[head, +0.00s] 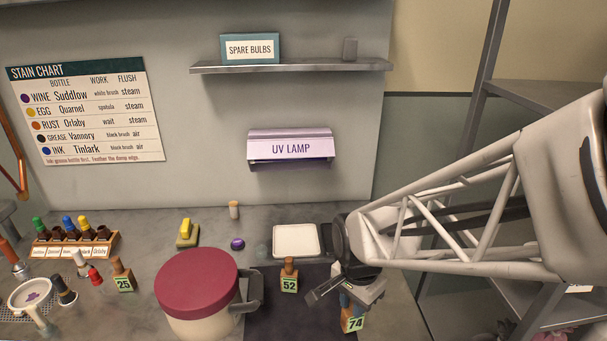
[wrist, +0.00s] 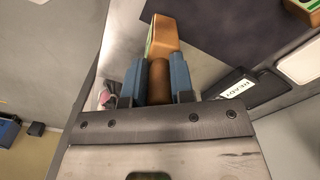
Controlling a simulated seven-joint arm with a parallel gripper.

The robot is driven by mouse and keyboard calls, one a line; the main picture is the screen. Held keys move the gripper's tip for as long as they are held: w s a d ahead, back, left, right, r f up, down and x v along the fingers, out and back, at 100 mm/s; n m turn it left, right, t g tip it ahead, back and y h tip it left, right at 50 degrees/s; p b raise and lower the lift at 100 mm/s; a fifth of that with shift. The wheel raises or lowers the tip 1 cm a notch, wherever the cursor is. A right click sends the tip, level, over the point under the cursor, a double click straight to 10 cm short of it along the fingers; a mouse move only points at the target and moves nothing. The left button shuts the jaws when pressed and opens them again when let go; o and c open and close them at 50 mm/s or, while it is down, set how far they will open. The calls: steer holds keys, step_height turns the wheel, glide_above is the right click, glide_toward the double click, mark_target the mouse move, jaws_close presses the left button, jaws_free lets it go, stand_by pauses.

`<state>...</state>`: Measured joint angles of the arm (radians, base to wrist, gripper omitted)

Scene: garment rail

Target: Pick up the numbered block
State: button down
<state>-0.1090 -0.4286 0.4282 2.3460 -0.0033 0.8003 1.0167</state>
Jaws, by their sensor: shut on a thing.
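Three numbered wooden blocks with brown knobs and green number labels stand in the head view: block 25 (head: 124,284) at the left, block 52 (head: 289,286) on the dark mat, and block 74 (head: 352,322) at the right. My gripper (head: 349,300) is over block 74. In the wrist view, the blue fingers of my gripper (wrist: 159,80) are shut on the brown knob of block 74 (wrist: 163,36). I cannot tell whether its base touches the surface.
A pot with a dark red lid (head: 196,280) stands left of the dark mat (head: 300,326). A white tray (head: 296,240) lies behind block 52. A bottle rack (head: 72,248) is at the left. A UV lamp (head: 290,149) and shelf (head: 300,68) are on the wall.

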steer(key=s, duration=0.7)
steer(key=shift+d+r, duration=0.35)
stand_by(0.6)
steer(key=w+a+r, duration=0.1)
steer(key=a+r, duration=0.3)
steer(key=a, duration=0.3)
steer(key=w+a+r+m, duration=0.1)
steer(key=w+a+r, duration=0.1)
steer(key=a+r, duration=0.3)
steer(key=w+a+r+m, duration=0.1)
steer(key=a+r, duration=0.3)
steer(key=a, duration=0.7)
steer(key=shift+w+a+r, duration=0.25)
steer(key=shift+w+r, duration=0.15)
steer(key=shift+w, duration=0.35)
steer(key=shift+w+a, duration=0.1)
steer(key=w+a+f, duration=0.1)
steer(key=w+a, duration=0.8)
steer(key=w, duration=0.4)
steer(key=shift+f, duration=0.25)
